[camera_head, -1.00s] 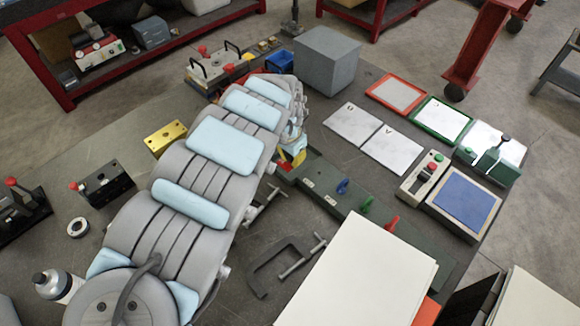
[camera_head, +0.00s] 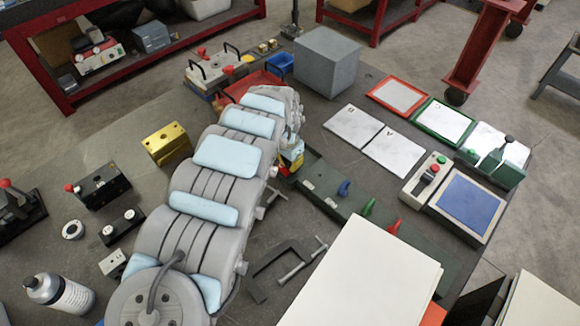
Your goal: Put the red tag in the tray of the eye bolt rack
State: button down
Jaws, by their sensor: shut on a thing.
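The eye bolt rack (camera_head: 328,204) is a long dark grey-green bar right of my arm, with a blue, a green and a red eye bolt (camera_head: 393,226) standing along it. At its far left end, right beside my wrist, is a small cluster of yellow, blue and red pieces (camera_head: 290,156). It is partly covered by my arm, and I cannot tell whether it is in the rack's tray. I cannot make out the red tag for certain. My gripper is hidden behind my own arm, so its fingers and anything between them do not show.
A grey block (camera_head: 327,62) stands behind the rack. A C-clamp (camera_head: 285,265) and a large pale board (camera_head: 365,280) lie in front. Flat plates (camera_head: 393,152) and a blue-topped panel (camera_head: 465,203) are at right. A gold block (camera_head: 167,144) and a bottle (camera_head: 60,294) are at left.

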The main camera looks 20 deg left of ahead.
aim_at(287, 169)
jog(key=shift+f, duration=0.7)
jog(key=shift+f, duration=0.15)
jog(key=c, duration=1.1)
grip_release()
jog(key=shift+s+a+r+p, duration=0.1)
jog(key=shift+s+r+p, duration=0.25)
jog(key=shift+r, duration=1.7)
jog(key=shift+s+a+r+p, duration=0.1)
jog(key=shift+r+p, duration=0.5)
jog(key=shift+r, duration=1.4)
jog(key=shift+s+r+p, duration=0.25)
jog(key=shift+r+p, duration=0.2)
jog(key=shift+r, duration=1.6)
jog(key=shift+d, duration=0.1)
